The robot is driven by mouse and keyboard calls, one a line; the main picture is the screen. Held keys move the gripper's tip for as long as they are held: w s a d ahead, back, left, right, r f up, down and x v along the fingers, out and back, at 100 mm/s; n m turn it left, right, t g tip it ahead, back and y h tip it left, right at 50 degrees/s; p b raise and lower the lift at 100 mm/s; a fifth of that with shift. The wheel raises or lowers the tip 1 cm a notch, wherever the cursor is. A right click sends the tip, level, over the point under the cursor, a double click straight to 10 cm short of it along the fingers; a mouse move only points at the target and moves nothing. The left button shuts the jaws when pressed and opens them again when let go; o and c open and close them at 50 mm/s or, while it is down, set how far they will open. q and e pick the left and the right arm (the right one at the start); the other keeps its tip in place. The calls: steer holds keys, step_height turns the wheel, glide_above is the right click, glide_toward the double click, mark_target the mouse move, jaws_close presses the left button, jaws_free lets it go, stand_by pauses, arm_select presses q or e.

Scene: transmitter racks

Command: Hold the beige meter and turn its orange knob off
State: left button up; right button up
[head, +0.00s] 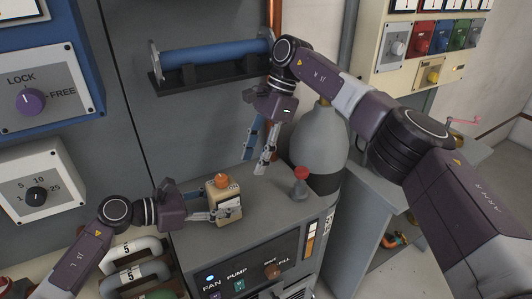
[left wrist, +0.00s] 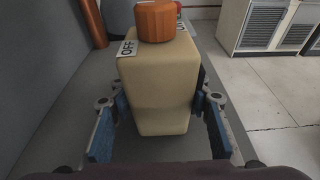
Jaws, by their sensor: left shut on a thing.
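The beige meter (head: 217,205) stands upright on the grey cabinet top, with its orange knob (head: 221,181) on top. My left gripper (head: 226,207) is shut on the meter, a finger on each side. In the left wrist view the meter (left wrist: 158,95) fills the middle between the blue-padded fingers. My right gripper (head: 258,153) is open and empty above the cabinet, up and right of the knob, fingers pointing down.
A red-topped grey valve (head: 300,184) stands on the cabinet top (head: 262,205) right of the meter. A grey gas bottle (head: 320,145) stands behind it. A blue cylinder (head: 215,52) sits on a wall rack. The cabinet top between meter and valve is clear.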

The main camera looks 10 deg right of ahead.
steer(key=shift+w+d, duration=0.35)
steer(key=shift+d, duration=0.55)
steer(key=shift+w+d, duration=0.3)
steer(key=shift+d, duration=0.6)
arm_select(q)
steer(key=o, duration=1.6)
steer(key=v, duration=1.1)
steer(key=shift+s+a, duration=0.1)
steer(key=shift+a, duration=0.3)
steer(key=shift+s, duration=0.1)
arm_select(e)
steer(key=shift+s, duration=0.1)
